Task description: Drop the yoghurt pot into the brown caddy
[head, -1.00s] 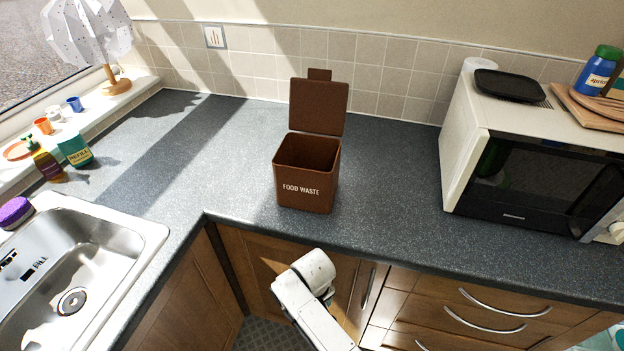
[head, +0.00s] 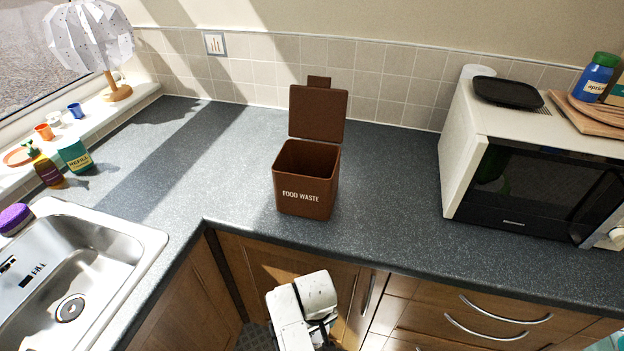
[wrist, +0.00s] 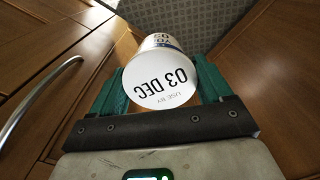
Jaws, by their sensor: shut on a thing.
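The brown caddy (head: 305,197), lettered FOOD WASTE, stands upright on the grey worktop in the head view. Its lid (head: 318,113) is open and tilted back, and the part of its inside that shows looks empty. In the wrist view my gripper (wrist: 168,80) is shut on the yoghurt pot (wrist: 160,82), a white pot marked 03 DEC, with a green finger on each side. In the head view my arm is low in front of the cupboards, below the worktop edge. The fingers and the pot cannot be made out there.
A microwave (head: 540,190) stands on the right, with a black tray (head: 507,91) on top. The sink (head: 75,265) is at the left, near a green refill tub (head: 74,156) and a bottle (head: 46,168). The worktop around the caddy is clear.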

